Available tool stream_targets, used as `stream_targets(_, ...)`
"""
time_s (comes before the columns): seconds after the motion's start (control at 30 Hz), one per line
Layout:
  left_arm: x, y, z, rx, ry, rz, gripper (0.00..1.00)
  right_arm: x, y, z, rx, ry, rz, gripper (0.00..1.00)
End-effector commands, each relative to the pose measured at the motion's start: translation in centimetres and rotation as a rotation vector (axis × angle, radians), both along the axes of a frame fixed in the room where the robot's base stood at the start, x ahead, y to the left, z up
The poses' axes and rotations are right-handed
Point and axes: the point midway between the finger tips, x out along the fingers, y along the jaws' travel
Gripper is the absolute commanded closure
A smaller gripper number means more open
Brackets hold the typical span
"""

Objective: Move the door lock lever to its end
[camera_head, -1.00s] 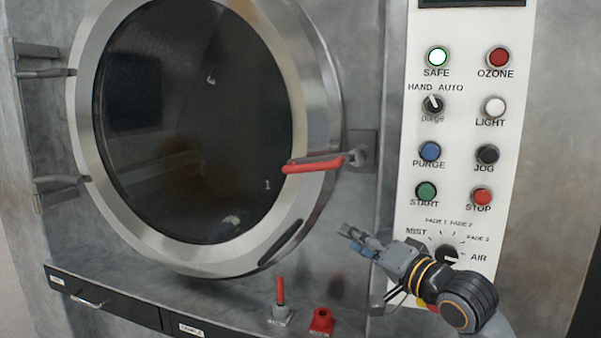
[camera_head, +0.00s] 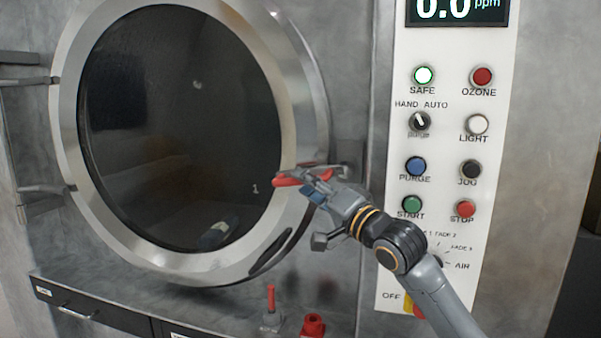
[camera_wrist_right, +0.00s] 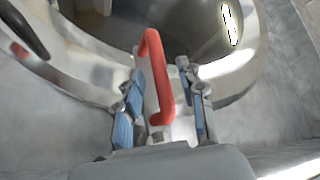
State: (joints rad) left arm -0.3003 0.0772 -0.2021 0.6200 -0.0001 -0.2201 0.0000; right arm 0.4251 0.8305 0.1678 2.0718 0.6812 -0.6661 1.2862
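The door lock lever has a red handle (camera_head: 290,181) and lies roughly level across the right rim of the round door (camera_head: 303,95). My right gripper (camera_head: 312,180) is at the handle and hides part of it in the head view. In the right wrist view the red handle (camera_wrist_right: 158,80) runs between the two blue-padded fingers of my right gripper (camera_wrist_right: 163,108). The fingers are open, with a visible gap on each side of the handle. The lever's pivot is mostly hidden behind the gripper in the head view. My left gripper is not in view.
A white control panel (camera_head: 447,145) with buttons and knobs stands close to the right of the lever. Below the door are a small upright red lever (camera_head: 270,298) and a red knob (camera_head: 313,325). A dark door handle (camera_head: 270,255) is on the lower rim.

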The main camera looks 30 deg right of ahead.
Motion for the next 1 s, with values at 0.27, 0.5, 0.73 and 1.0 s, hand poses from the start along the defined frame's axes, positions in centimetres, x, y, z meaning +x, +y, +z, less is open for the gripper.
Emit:
stream_targets(0.27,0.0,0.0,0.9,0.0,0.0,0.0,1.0,2.3,0.3,0.5,0.0,0.0,0.0,0.61)
stream_targets(0.5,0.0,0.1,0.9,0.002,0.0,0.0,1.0,2.4,0.3,0.5,0.0,0.0,0.0,0.61)
stream_targets(0.73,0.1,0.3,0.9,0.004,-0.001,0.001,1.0,2.4,0.3,0.5,0.0,0.0,0.0,1.0)
stream_targets(1.0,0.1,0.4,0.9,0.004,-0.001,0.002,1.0,2.4,0.3,0.5,0.0,0.001,0.0,1.0)
